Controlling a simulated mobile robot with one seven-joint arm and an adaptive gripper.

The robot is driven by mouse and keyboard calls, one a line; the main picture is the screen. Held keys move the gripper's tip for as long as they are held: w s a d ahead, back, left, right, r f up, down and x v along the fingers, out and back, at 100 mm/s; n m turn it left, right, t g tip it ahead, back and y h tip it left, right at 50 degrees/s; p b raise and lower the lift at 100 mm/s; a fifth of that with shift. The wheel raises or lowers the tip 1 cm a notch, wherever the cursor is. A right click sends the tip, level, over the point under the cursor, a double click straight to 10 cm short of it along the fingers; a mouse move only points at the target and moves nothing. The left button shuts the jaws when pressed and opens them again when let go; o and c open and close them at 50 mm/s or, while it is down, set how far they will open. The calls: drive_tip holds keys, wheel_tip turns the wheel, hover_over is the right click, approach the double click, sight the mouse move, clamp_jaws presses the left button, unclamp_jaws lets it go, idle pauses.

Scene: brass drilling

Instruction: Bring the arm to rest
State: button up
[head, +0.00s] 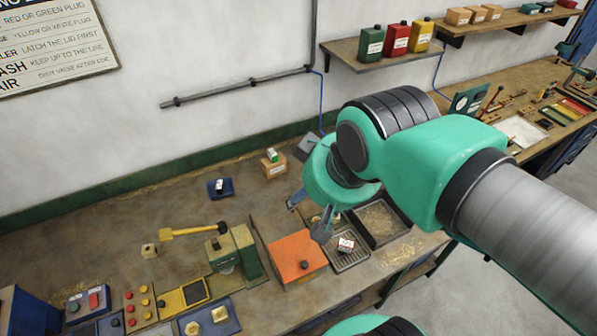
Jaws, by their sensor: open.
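My arm reaches in from the right side of the head view, its green and grey links above the workbench (190,200). My gripper (311,214) hangs below the green wrist, with its grey fingers spread apart. Nothing shows between the fingers.
A tray of brass chips (378,222) is right of the gripper. A green machine (233,251), a yellow-handled hammer (195,231) and a blue dish (221,187) are to the left. A shelf (345,49) bears coloured canisters. The bench's back left is mostly clear.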

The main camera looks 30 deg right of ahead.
wheel_tip(320, 180, down, 18)
drive_tip(key=b, duration=1.8)
drive_tip(key=shift+f, duration=0.2)
